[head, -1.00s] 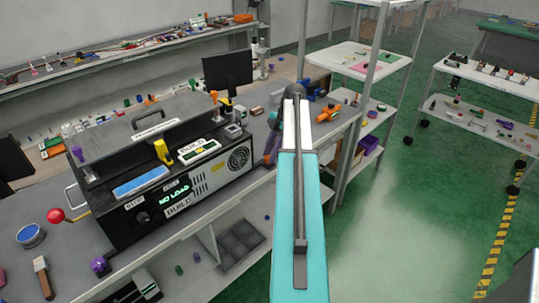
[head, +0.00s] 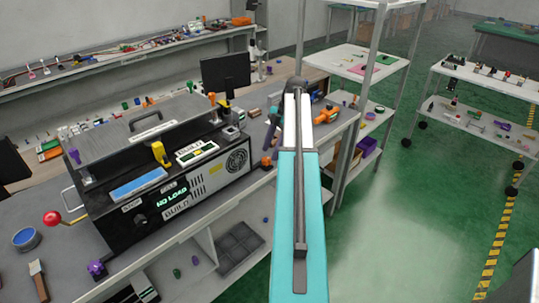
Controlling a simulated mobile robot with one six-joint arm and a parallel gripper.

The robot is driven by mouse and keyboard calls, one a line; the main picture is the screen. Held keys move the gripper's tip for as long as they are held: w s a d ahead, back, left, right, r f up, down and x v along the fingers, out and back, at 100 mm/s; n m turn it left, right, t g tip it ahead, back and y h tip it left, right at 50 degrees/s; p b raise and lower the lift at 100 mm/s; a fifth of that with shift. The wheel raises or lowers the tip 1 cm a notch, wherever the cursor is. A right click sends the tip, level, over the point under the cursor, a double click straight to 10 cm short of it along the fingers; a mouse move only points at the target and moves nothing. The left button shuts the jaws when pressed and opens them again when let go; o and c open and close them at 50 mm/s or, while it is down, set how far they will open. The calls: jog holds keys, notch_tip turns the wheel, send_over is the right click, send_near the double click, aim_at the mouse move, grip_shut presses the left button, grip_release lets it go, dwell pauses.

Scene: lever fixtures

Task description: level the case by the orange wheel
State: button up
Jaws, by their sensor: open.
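The black case (head: 128,222) stands on the grey bench, with a grey lid, a lit display reading "NO LOAD" and a round vent at its right end. I cannot tell from here whether it is level. A small orange part (head: 266,162) shows at the bench's front edge, just right of the case. It may be the orange wheel, but it is too small to be sure. My gripper (head: 272,131) is a dark shape left of my teal and white arm, above and behind the orange part and apart from it. Its fingers are small and partly hidden by my arm.
A red ball-ended lever (head: 52,218) sticks out left of the case. A purple knob (head: 97,268) sits on the bench's front edge. A monitor (head: 226,73) stands behind the case. A shelf rack (head: 370,62) stands right of my arm. Green floor is open at right.

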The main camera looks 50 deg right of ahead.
jog(key=p+v, duration=0.1)
jog(key=v, duration=1)
jog(key=shift+s+a, duration=0.1)
dwell(0.6)
